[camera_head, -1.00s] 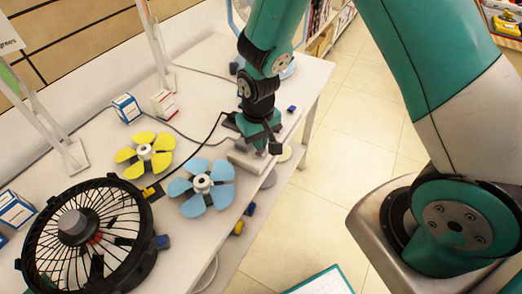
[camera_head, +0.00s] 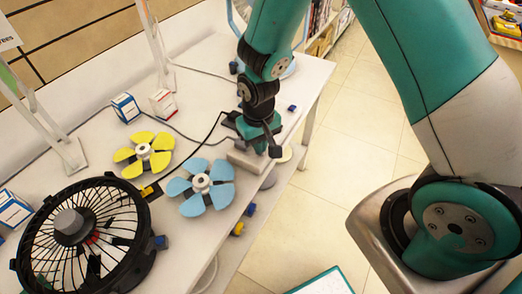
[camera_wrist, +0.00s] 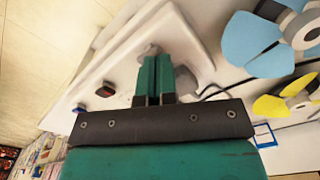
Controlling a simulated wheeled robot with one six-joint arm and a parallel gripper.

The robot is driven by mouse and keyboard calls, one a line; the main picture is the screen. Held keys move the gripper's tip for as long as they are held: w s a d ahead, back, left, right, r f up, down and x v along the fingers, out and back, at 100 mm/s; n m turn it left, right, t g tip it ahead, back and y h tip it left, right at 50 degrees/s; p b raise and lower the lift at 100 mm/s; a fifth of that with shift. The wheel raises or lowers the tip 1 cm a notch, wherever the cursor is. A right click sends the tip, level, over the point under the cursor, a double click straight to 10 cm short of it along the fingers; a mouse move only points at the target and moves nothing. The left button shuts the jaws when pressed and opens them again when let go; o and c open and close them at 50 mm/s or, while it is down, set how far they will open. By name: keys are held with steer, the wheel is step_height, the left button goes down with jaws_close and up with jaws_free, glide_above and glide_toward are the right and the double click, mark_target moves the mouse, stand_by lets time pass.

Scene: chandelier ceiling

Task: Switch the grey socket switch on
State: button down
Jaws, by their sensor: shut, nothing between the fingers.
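A pale grey block that looks like the socket (camera_head: 240,161) sits near the table's front edge in the head view, partly hidden behind my gripper (camera_head: 265,143). In the wrist view my green fingers (camera_wrist: 155,62) are closed together, with nothing between them. They point over the white table, and a greyish surface, possibly the socket (camera_wrist: 199,66), shows just right of them. I cannot tell whether the fingertips touch it. The switch on the socket is hidden or too small to make out, so its state cannot be seen.
A blue fan (camera_head: 201,182), a yellow fan (camera_head: 144,154) and a black round fan cage (camera_head: 70,222) lie on the white table (camera_head: 112,148). Small boxes (camera_head: 163,102) stand behind. A black cable runs to the socket area. A small blue item (camera_head: 291,108) lies right of my gripper.

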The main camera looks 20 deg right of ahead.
steer(key=shift+f+b, duration=0.35)
steer(key=shift+f, duration=0.2)
steer(key=shift+r, duration=0.1)
step_height(320, 180, up, 7)
steer(key=p, duration=0.6)
stand_by(0.3)
stand_by(0.4)
steer(key=shift+a+r, duration=0.1)
steer(key=shift+r, duration=0.2)
steer(key=s+a+r+n+y, duration=0.1)
steer(key=s+a+r, duration=0.15)
steer(key=r, duration=0.45)
steer(key=s+a+r+n+y, duration=0.1)
steer(key=s+r, duration=0.2)
steer(key=r, duration=0.3)
steer(key=s+r+n+y, duration=0.2)
steer(key=s+r+n, duration=0.1)
steer(key=s+r, duration=0.8)
steer(key=shift+s+a+n, duration=0.35)
steer(key=shift+s+n, duration=0.05)
steer(key=shift+s, duration=0.65)
